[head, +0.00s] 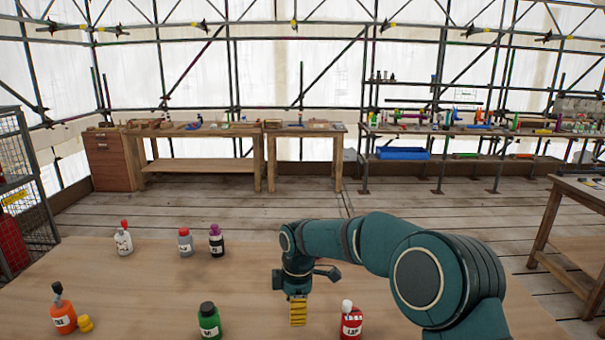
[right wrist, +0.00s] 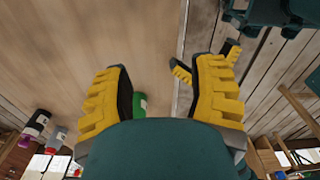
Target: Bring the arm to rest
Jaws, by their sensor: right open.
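My right arm reaches in from the right over the wooden bench (head: 150,290) in the head view. Its gripper (head: 298,313) points down between a green bottle (head: 209,322) and a red bottle with a white cap (head: 351,324). In the right wrist view its yellow ridged fingers (right wrist: 165,100) are wide apart with nothing between them held. The green bottle shows partly behind the fingers there (right wrist: 140,104). Smaller yellow finger-like pieces (right wrist: 205,62) and a teal arm part show beyond, apparently my left gripper; its opening is unclear. The left arm does not show in the head view.
An orange bottle (head: 63,317) stands beside a small yellow piece (head: 86,324) at the near left. A white bottle (head: 123,242), a grey one (head: 185,243) and a black one (head: 216,243) stand farther back. The bench middle is clear. Another table (head: 580,195) stands right.

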